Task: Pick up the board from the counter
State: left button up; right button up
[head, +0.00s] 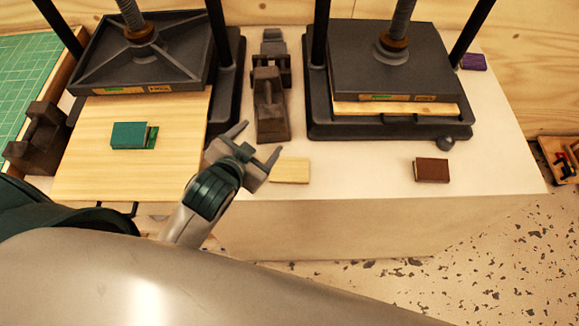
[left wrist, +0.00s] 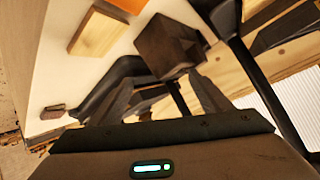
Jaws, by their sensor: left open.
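A small flat pale wood board (head: 290,170) lies on the white counter (head: 350,163) near its front edge. In the left wrist view a pale wood block (left wrist: 95,34), apparently this board, is at the upper left on the counter. My left gripper (head: 261,138) is open and empty, with its fingers spread just left of and behind the board in the head view. Its fingers (left wrist: 165,92) also show in the left wrist view, apart from the board. A larger pale board (head: 85,175) lies at the left press with a green book (head: 128,135) on it. My right gripper is not in view.
Two dark presses stand behind, the left press (head: 150,45) and right press (head: 390,60). A dark brown tool (head: 270,105) stands between them. A brown book (head: 431,171) lies at right. Bare counter lies between the board and the brown book.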

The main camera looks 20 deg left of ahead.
pick_arm(q)
jog(key=s+a+f+n+g, duration=0.15)
jog(key=s+f+g, duration=0.35)
jog(key=s, duration=0.5)
jog(key=s+f+n+g, duration=0.2)
jog(key=s+f+g, duration=0.1)
jog(key=s+f, duration=0.55)
notch_tip(320, 180, down, 35)
jog(key=s+g+b, duration=0.2)
jog(key=s+b, duration=0.1)
jog(key=b, duration=0.5)
jog(key=s+a+f+b, duration=0.1)
jog(key=s+f+b, duration=0.2)
jog(key=s+f, duration=0.6)
jog(key=s+a+f+b, duration=0.2)
jog(key=s+f, duration=0.6)
jog(key=f, duration=0.7)
jog(key=shift+s+a+m+g+b, duration=0.15)
jog(key=shift+s+m+g+b, duration=0.3)
jog(key=shift+b, duration=0.15)
